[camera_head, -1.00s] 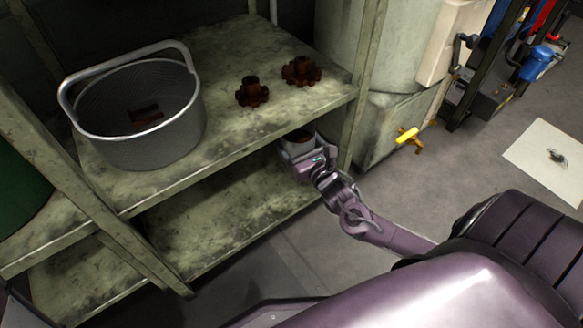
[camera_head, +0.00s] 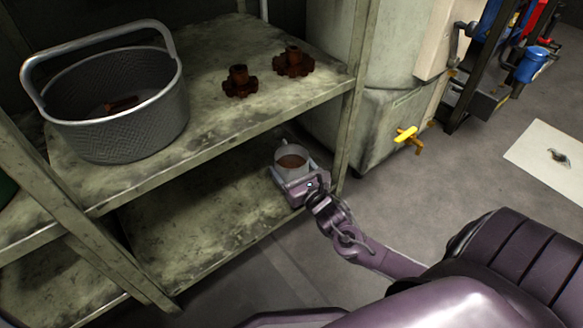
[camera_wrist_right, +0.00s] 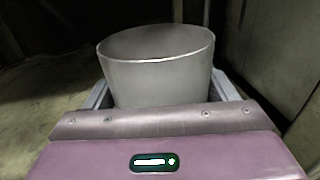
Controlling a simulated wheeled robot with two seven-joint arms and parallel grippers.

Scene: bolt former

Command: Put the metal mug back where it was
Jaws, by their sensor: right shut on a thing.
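The metal mug (camera_head: 292,163) is a grey cup with a brownish inside, upright at the right end of the lower shelf (camera_head: 215,215). I cannot tell whether its base touches the shelf. My right gripper (camera_head: 292,178) is shut on the mug, with a finger on each side of it. In the right wrist view the mug (camera_wrist_right: 157,75) stands between the two fingers (camera_wrist_right: 160,95), and its lower part is hidden behind the gripper body. My left gripper is not in view.
A grey metal basket (camera_head: 125,125) with a handle and two rusty valve-like parts (camera_head: 240,82) (camera_head: 293,62) stand on the upper shelf (camera_head: 205,125). A shelf post (camera_head: 352,110) rises close right of the mug. The lower shelf left of the mug is clear.

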